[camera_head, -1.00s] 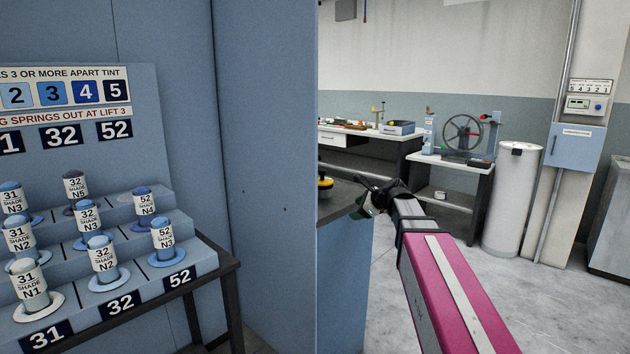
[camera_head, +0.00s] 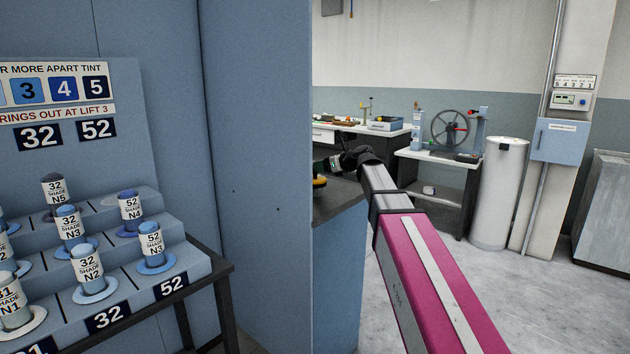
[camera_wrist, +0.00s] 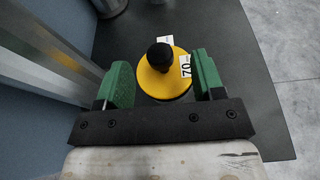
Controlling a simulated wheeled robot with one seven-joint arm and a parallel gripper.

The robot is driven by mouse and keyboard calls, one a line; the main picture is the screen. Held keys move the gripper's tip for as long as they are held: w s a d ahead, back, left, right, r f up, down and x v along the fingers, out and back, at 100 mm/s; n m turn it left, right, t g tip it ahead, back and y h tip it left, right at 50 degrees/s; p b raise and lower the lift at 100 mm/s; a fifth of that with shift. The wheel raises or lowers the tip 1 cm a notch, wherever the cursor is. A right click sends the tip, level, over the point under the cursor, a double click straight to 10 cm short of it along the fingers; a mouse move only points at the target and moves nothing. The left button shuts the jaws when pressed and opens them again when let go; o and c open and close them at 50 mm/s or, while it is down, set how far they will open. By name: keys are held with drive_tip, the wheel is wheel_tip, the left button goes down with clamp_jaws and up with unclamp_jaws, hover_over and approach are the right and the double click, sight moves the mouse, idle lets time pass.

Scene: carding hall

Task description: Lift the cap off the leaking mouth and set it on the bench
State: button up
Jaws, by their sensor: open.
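A round yellow cap (camera_wrist: 152,86) with a black knob (camera_wrist: 160,56) is on a dark bench top (camera_wrist: 226,50) in the wrist view. A white tag reading 70 lies at its right side. The green fingers of my gripper (camera_wrist: 163,78) are open, one on each side of the cap, with visible gaps. I cannot tell how high they are above the bench. In the head view a bit of the yellow cap (camera_head: 319,182) shows at the bench's left edge, just below my gripper (camera_head: 332,163). The mouth under the cap is hidden.
A tall blue panel (camera_head: 255,180) stands close on the left and hides part of the bench. A stepped rack (camera_head: 130,265) holds several labelled bobbins. A further bench (camera_head: 340,137), a wheel stand (camera_head: 450,128) and a white cylinder (camera_head: 497,195) stand behind.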

drive_tip(key=x, duration=0.2)
drive_tip(key=f+x, duration=0.1)
drive_tip(key=x, duration=0.2)
drive_tip(key=shift+s, duration=0.1)
drive_tip(key=c, duration=1.1)
